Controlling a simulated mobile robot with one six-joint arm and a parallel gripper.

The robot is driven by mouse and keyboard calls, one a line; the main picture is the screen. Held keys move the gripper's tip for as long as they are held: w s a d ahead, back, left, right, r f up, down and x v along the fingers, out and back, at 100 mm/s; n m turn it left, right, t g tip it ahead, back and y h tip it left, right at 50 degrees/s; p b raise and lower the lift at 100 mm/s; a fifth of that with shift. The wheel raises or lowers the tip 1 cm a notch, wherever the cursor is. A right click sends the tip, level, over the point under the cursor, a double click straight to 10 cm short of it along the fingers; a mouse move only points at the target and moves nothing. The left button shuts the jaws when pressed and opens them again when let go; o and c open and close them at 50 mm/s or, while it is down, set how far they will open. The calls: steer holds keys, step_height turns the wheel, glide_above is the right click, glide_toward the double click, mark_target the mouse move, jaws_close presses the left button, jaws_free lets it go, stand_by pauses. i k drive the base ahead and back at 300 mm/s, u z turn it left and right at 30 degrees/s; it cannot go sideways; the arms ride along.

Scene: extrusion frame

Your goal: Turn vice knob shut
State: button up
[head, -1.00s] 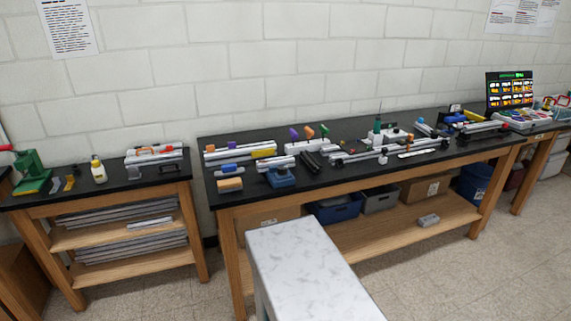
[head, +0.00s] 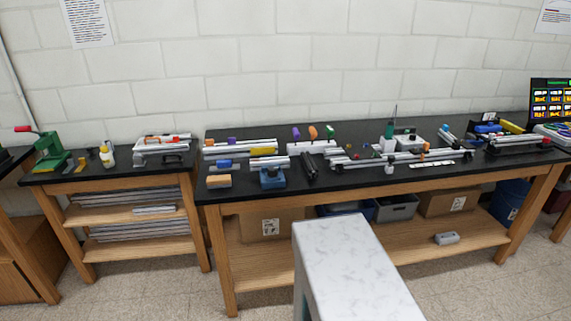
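A small blue block-like thing (head: 271,179), which looks like the vice, sits near the front edge of the long black-topped bench (head: 345,188), toward its left end. A silvery bar with a yellow part (head: 268,161) lies at its top. The vice's knob is too small to make out, so I cannot tell how far it is turned. My gripper is not in view.
A white marbled-top block (head: 345,245) stands in front of the bench. A tan-topped block (head: 219,181) lies left of the vice and a dark bar (head: 309,167) right of it. A smaller bench (head: 110,172) with a green press (head: 50,150) stands left. Floor shows between.

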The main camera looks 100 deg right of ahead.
mark_target(272, 170)
steer(key=z, duration=0.05)
steer(key=k, duration=2)
steer(key=z, duration=0.7)
steer(key=i, duration=1.05)
steer(key=u, duration=0.05)
